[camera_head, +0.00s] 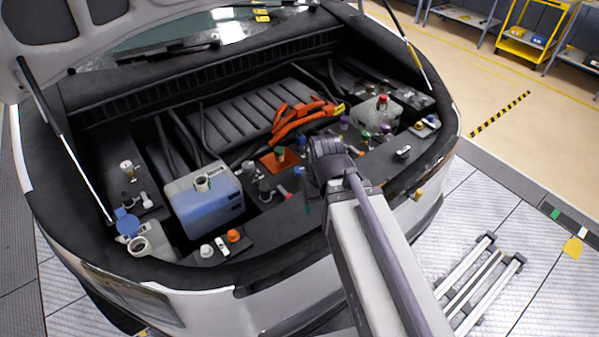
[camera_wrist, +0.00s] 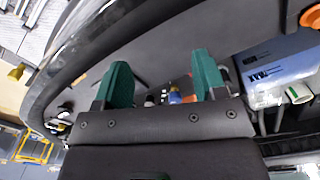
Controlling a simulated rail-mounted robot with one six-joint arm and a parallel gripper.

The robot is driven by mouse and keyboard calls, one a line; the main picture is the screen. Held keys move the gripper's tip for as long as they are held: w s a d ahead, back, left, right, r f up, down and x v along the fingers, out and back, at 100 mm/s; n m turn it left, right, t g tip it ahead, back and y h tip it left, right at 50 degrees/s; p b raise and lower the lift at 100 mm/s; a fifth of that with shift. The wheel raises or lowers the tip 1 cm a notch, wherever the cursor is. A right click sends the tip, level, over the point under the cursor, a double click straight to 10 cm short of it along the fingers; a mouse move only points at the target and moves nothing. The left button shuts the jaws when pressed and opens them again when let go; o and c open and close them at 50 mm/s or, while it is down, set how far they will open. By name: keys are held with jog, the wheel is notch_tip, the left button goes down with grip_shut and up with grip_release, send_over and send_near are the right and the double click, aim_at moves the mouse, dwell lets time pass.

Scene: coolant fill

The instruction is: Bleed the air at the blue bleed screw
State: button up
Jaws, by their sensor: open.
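In the wrist view my gripper (camera_wrist: 160,82) has its two green fingers spread apart, with nothing held between them. A small blue part (camera_wrist: 175,97) shows beyond and between the fingers, beside a red-orange one. In the head view a small blue part (camera_head: 301,142) stands just left of my dark wrist, and another blue part (camera_head: 301,176) shows lower, beside my arm. I cannot tell which of these is the bleed screw.
A blue-filled tank (camera_head: 207,212) with a white neck stands at left; it also shows in the wrist view (camera_wrist: 285,72). An orange cap (camera_head: 233,236) sits in front of it. Orange cables (camera_head: 298,115) lie behind my wrist. A red-capped reservoir (camera_head: 378,118) stands at right.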

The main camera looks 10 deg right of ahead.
dwell(0.4)
jog(key=n, duration=0.9)
send_over(300, 169)
jog(key=n, duration=0.4)
notch_tip(300, 169, down, 12)
jog(key=b, duration=1.1)
jog(key=shift+a+r+b, duration=0.1)
jog(key=shift+r+b, duration=0.1)
jog(key=shift+b, duration=0.1)
jog(key=shift+s+r, duration=0.1)
jog(key=shift+c, duration=0.4)
